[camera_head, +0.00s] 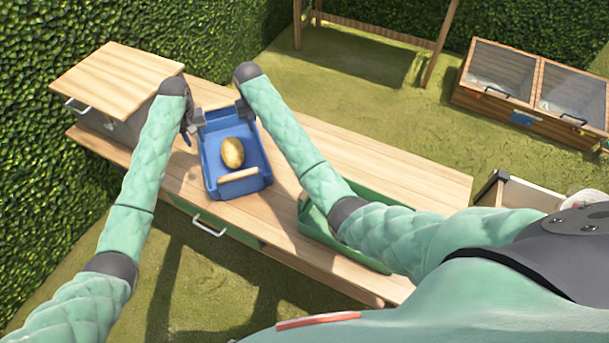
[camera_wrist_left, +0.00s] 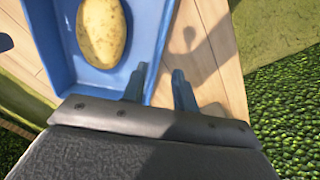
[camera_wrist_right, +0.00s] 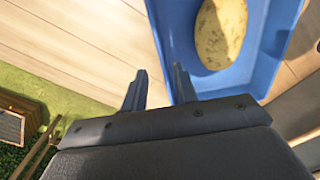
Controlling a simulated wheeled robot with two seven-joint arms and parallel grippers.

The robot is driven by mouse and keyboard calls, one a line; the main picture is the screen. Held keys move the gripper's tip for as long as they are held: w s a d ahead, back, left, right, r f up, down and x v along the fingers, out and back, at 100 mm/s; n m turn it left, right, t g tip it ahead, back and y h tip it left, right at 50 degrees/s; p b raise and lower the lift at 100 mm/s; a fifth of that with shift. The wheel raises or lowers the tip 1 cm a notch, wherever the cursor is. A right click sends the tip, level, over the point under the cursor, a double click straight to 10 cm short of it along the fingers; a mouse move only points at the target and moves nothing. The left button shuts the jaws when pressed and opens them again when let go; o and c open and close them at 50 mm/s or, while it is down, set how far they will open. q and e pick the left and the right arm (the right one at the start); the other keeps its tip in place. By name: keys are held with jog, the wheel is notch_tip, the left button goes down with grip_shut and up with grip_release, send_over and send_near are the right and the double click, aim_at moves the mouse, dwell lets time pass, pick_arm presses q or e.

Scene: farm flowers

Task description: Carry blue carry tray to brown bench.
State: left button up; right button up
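The blue carry tray (camera_head: 210,158) sits on a long wooden bench (camera_head: 330,150), with a wooden handle bar at each end and a yellow-brown potato inside. My left gripper (camera_head: 190,124) is at the tray's left side. In the left wrist view its fingers (camera_wrist_left: 158,88) are apart, one over the inside of the tray (camera_wrist_left: 48,35) and one outside its wall. My right gripper (camera_head: 243,112) is at the tray's right side. In the right wrist view its fingers (camera_wrist_right: 158,88) are apart on either side of the wall of the tray (camera_wrist_right: 180,50). Fingertip contact cannot be told.
A raised wooden-topped cabinet (camera_head: 115,80) stands at the bench's left end. A green box (camera_head: 310,220) lies on the bench right of the tray, partly behind my right arm. A wooden frame (camera_head: 380,35) and cold frame (camera_head: 535,95) stand on the grass beyond. Hedges border the left and back.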

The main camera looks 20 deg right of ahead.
jog(key=shift+r, duration=0.95)
